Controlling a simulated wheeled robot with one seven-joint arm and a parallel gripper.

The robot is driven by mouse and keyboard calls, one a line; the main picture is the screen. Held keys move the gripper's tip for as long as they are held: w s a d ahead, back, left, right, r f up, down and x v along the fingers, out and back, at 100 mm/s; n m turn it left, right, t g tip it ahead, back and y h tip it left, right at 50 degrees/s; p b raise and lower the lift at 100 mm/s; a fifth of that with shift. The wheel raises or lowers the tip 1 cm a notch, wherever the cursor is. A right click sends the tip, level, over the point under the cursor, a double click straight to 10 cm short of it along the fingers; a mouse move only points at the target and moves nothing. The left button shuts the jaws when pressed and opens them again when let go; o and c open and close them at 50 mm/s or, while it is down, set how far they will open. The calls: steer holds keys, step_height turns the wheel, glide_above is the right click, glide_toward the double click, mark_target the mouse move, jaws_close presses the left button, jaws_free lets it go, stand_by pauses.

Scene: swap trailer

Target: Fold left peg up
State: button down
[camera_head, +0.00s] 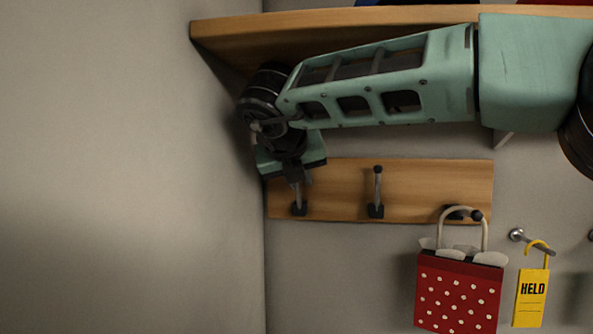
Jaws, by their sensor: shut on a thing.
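The left peg (298,197) is a grey metal rod on a dark base at the left end of the wooden peg board (430,192). My gripper (297,179) is at the upper end of this peg and shut on it from above. The fingers hide the peg's tip. The left peg stands close to upright against the board. The middle peg (377,190) stands upright with a dark round tip. The right peg (463,212) sticks outward, with a bag handle over it.
A red dotted bag (458,292) hangs from the right peg. A yellow "HELD" tag (531,297) hangs on a metal hook (517,235) at right. A wooden shelf (235,38) is above my arm. The wall (130,170) is close on the left.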

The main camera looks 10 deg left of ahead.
steer(key=shift+w, duration=0.1)
stand_by(0.4)
steer(key=c, duration=1.3)
jaws_free()
steer(key=shift+c, duration=0.2)
steer(key=shift+s+r+b, duration=0.15)
steer(key=shift+s+b, duration=0.35)
steer(key=shift+b, duration=0.25)
steer(key=s+a+b, duration=0.1)
steer(key=s+b, duration=0.4)
steer(key=s, duration=0.7)
steer(key=shift+a+r, duration=0.2)
steer(key=shift+r, duration=0.05)
